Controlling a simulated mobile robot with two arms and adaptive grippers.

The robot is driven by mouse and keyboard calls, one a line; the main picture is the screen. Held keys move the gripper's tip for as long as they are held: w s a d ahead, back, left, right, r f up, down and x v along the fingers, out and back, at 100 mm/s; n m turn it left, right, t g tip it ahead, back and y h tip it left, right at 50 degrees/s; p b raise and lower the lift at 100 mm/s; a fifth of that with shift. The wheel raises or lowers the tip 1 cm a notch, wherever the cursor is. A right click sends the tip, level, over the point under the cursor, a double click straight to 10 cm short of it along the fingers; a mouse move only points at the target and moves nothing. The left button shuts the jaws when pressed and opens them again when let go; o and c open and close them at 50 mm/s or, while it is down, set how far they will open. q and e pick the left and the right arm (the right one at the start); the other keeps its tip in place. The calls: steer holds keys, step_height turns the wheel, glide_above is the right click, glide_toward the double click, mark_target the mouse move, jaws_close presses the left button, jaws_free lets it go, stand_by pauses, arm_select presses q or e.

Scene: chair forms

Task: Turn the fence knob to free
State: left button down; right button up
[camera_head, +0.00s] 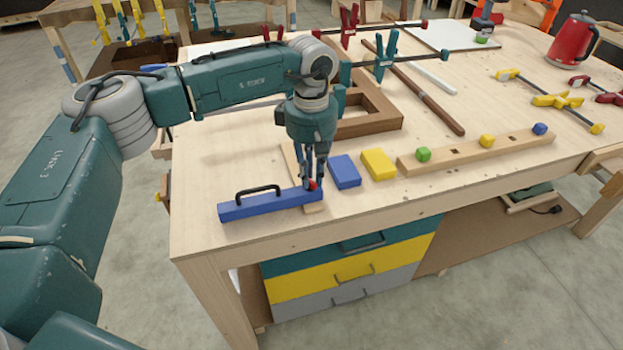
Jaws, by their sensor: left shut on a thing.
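The fence is a long blue bar (262,206) with a black handle, lying near the left front of the workbench top. A red knob (312,186) shows at the bar's right end, partly hidden by my fingers. My left gripper (312,182) points straight down over this end and is shut on the red knob. A light wooden strip (291,160) lies under the bar's right end and runs back behind my gripper. I cannot tell which way the knob is turned. My right gripper is not in view.
A blue block (344,171) and a yellow block (379,164) lie close to the right of my gripper. A wooden rail (470,153) with coloured cubes lies farther right. A brown wooden frame (385,118) and clamps (386,58) stand behind. The bench's front left corner is clear.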

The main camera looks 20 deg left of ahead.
arm_select(q)
steer(key=n+b, duration=0.1)
steer(key=n, duration=0.2)
steer(key=shift+w+n+b, duration=0.1)
steer(key=shift+n+b, duration=0.2)
steer(key=shift+n, duration=0.1)
steer(key=n+b, duration=0.1)
steer(key=n, duration=0.1)
steer(key=shift+a+n, duration=0.15)
steer(key=shift+n, duration=0.15)
steer(key=n+b, duration=0.1)
steer(key=n, duration=0.2)
steer(key=shift+a+r+n, duration=0.1)
steer(key=shift+r+n, duration=0.05)
steer(key=shift+n, duration=1.45)
steer(key=shift+b, duration=0.3)
steer(key=c, duration=1.7)
jaws_free()
steer(key=shift+o, duration=0.2)
